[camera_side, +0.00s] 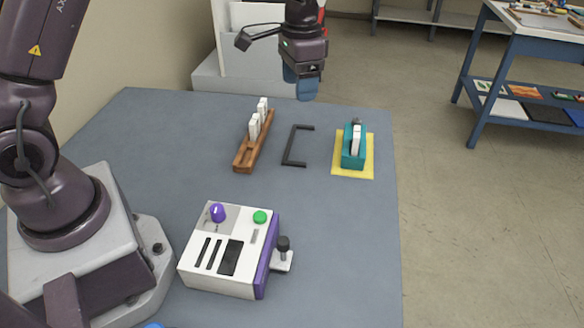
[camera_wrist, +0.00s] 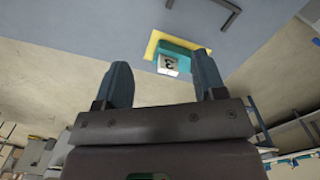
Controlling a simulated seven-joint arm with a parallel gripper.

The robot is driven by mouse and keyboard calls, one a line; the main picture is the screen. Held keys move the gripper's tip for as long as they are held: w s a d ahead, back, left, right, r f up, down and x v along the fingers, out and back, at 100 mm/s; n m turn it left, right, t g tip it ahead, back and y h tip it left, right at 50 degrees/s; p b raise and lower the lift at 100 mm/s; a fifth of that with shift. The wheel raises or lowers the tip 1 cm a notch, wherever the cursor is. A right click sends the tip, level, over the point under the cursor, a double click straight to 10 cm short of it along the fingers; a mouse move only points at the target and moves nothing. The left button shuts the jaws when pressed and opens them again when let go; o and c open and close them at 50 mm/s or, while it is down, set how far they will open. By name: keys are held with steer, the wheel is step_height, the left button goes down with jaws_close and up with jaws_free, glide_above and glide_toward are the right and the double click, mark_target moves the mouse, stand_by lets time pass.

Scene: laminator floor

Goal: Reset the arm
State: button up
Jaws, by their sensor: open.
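My gripper (camera_side: 302,84) hangs above the far edge of the grey-blue table (camera_side: 330,220) in the side view, clear of everything on it. In the wrist view its two blue fingers (camera_wrist: 160,85) stand wide apart with nothing between them. Beyond the fingertips, the wrist view shows a teal holder (camera_wrist: 176,48) on a yellow mat (camera_wrist: 151,45), with a white piece marked with a dark figure (camera_wrist: 168,64). In the side view the teal holder (camera_side: 347,160) stands upright on the yellow mat (camera_side: 367,172) with a white piece (camera_side: 356,140) in it.
A wooden rack (camera_side: 243,158) holds several white pieces. A black bracket (camera_side: 287,157) lies beside it. A white and purple machine (camera_side: 215,277) with a purple knob, green button and side lever stands nearer the front. The table's front right is clear. A blue workbench (camera_side: 540,45) stands beyond.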

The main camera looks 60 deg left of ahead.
steer(key=s+d+r+n+t, duration=0.1)
steer(key=s+r, duration=0.3)
steer(key=s, duration=0.4)
steer(key=s+d+r+n+t, duration=0.1)
steer(key=s+r+t, duration=0.2)
steer(key=s+r, duration=0.2)
steer(key=s+d+r+t, duration=0.1)
steer(key=s+r, duration=0.3)
steer(key=s, duration=0.7)
steer(key=shift+r+n+t, duration=0.25)
steer(key=shift+n+t, duration=0.15)
steer(key=shift+s, duration=0.1)
